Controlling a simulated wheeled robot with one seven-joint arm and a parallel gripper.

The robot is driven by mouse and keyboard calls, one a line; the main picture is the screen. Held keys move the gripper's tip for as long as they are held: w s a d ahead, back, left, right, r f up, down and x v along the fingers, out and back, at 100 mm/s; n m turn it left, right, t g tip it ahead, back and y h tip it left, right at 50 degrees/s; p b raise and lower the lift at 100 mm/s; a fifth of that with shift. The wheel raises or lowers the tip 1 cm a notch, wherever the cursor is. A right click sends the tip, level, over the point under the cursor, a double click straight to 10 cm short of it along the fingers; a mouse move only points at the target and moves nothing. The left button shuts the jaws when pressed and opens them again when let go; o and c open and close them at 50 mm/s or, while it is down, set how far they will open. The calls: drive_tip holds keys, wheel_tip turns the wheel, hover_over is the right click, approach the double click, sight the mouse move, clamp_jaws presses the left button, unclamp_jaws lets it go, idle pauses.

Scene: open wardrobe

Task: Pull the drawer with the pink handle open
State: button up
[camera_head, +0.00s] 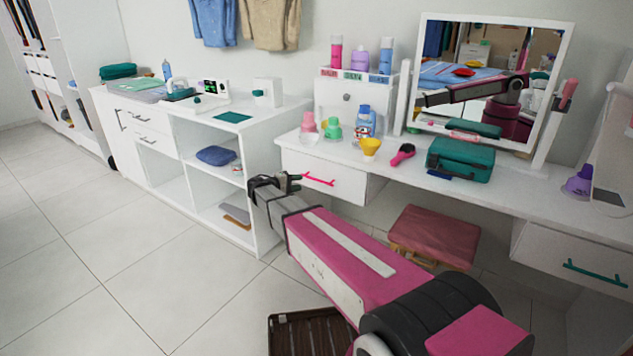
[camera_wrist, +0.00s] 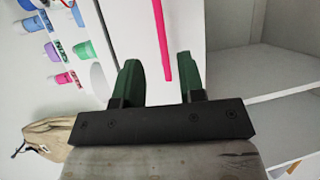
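The white drawer (camera_head: 338,190) is under the left end of the dressing table and its front looks flush with the tabletop edge. Its pink bar handle (camera_head: 318,180) runs across the front. In the wrist view the handle (camera_wrist: 160,40) stands lengthwise, in line with the space between the fingers. My gripper (camera_head: 292,182) is just left of the handle in the head view. In the wrist view my gripper (camera_wrist: 158,65) has its two green fingers apart with nothing held. The handle seems to lie beyond the fingertips; contact cannot be told.
The dressing table (camera_head: 505,192) carries bottles, a yellow cup (camera_head: 371,147), a pink brush (camera_head: 403,154), a teal case (camera_head: 460,158) and a mirror. An open white shelf unit (camera_head: 262,190) adjoins the drawer's left. Floor on the left is clear.

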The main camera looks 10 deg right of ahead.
sight(316, 180)
drive_tip(key=x, duration=0.9)
drive_tip(key=shift+w+d+f, duration=0.1)
drive_tip(key=shift+d+f, duration=0.05)
drive_tip(key=shift+d, duration=0.2)
clamp_jaws()
